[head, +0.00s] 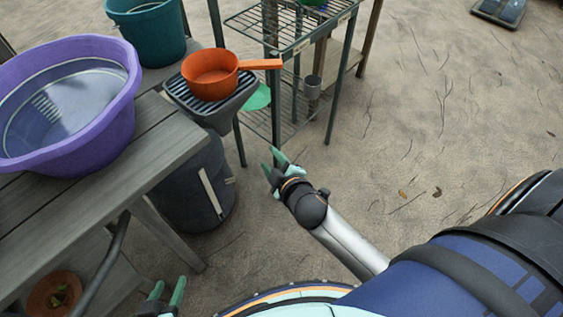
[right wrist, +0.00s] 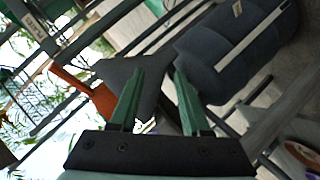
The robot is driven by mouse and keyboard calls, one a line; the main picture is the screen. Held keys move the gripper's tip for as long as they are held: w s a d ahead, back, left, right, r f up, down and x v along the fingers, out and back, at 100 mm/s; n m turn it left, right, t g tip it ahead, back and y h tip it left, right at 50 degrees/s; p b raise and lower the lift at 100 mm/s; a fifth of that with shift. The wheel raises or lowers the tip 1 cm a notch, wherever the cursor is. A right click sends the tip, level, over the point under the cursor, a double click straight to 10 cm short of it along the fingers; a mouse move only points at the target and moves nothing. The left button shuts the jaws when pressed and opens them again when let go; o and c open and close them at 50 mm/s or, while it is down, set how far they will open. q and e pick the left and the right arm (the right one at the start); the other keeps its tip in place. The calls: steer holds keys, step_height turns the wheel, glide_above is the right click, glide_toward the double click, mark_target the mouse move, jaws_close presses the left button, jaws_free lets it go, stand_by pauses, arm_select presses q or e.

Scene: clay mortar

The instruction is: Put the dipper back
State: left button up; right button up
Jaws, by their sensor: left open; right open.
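The orange dipper (head: 208,78) rests upright on a dark slatted stand (head: 178,93) beside the wooden bench, its handle pointing right toward the wire rack. Part of its orange handle (right wrist: 68,84) shows in the right wrist view, partly hidden by the dark stand. My right gripper (head: 273,157) is open and empty, in front of and below the dipper, apart from it. Its two green fingers (right wrist: 157,78) are spread in the right wrist view. My left gripper (head: 166,290) is open and empty at the bottom edge, low beside the bench.
A purple tub (head: 125,110) holding water stands on the bench (head: 110,185). A teal bucket (head: 150,35) is behind it. A dark bin (head: 195,190) stands under the dipper's stand. A wire rack (head: 335,105) stands to the right. The sandy floor at right is open.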

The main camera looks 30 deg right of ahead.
steer(key=s+a+f+m+g+y, duration=0.2)
steer(key=s+f+m, duration=0.15)
steer(key=s, duration=0.45)
steer(key=s+a+f+m+g+y, duration=0.2)
steer(key=s+a+f+m, duration=0.15)
steer(key=s, duration=0.45)
arm_select(q)
step_height(320, 180, up, 14)
steer(key=s+a+p, duration=0.1)
steer(key=a+p, duration=0.1)
steer(key=p, duration=1.5)
steer(key=shift+a+f+n+y+p, duration=0.2)
steer(key=shift+a+n+y+p, duration=0.1)
steer(key=shift+a+y+p, duration=0.1)
arm_select(e)
steer(key=d+r, duration=0.1)
steer(key=r, duration=0.6)
steer(key=s+d+r+h, duration=0.1)
steer(key=d+r, duration=0.1)
steer(key=r, duration=0.5)
steer(key=shift+d+r, duration=0.2)
steer(key=shift+d, duration=0.05)
arm_select(q)
steer(key=shift+s, duration=0.1)
